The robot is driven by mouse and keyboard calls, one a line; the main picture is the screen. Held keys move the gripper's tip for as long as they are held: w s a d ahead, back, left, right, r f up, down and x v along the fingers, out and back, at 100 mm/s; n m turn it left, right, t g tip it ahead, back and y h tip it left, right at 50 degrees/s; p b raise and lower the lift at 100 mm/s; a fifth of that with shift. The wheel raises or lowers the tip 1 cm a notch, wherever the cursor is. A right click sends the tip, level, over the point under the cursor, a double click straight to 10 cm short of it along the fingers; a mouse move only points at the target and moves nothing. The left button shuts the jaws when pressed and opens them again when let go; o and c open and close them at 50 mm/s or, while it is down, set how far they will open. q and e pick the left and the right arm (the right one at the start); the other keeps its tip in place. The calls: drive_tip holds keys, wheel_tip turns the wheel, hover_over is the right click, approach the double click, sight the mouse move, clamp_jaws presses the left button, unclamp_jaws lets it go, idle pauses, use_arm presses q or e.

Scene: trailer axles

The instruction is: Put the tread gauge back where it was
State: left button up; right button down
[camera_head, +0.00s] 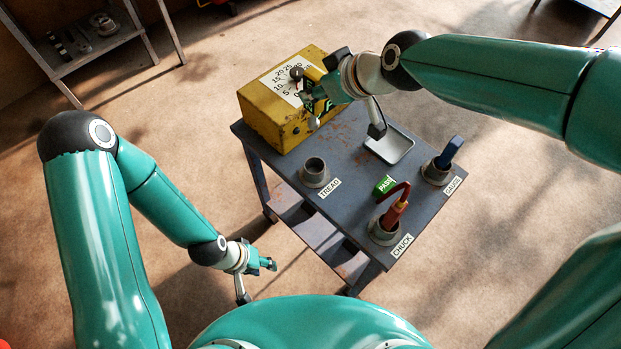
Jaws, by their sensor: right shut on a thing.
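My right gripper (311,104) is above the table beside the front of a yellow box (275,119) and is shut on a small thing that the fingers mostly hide. A yellow and black part shows there, and I take it to be the tread gauge (313,76). The grey round holder (314,169) by the TREAD label (330,187) looks empty. My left gripper (268,263) hangs low, left of the table and away from it; its finger opening is too small to tell.
On the table (345,215), a blue-handled tool (449,152) stands in the GAUGE holder (437,175). A red tool (394,214) stands in the CHUCK holder (383,233). A green PASS block (384,185) and a grey tray (389,146) lie between. The box bears a number scale and a grey knob (296,73).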

sight(317, 122)
drive_tip(key=shift+d+f, duration=0.1)
wheel_tip(317, 122, down, 7)
drive_tip(key=shift+b, duration=0.85)
wheel_tip(317, 122, down, 12)
drive_tip(key=b, duration=0.8)
drive_tip(key=shift+f+b, duration=0.25)
drive_tip(key=shift+b, duration=0.15)
drive_tip(key=shift+f, duration=0.1)
drive_tip(key=c, duration=0.9)
unclamp_jaws()
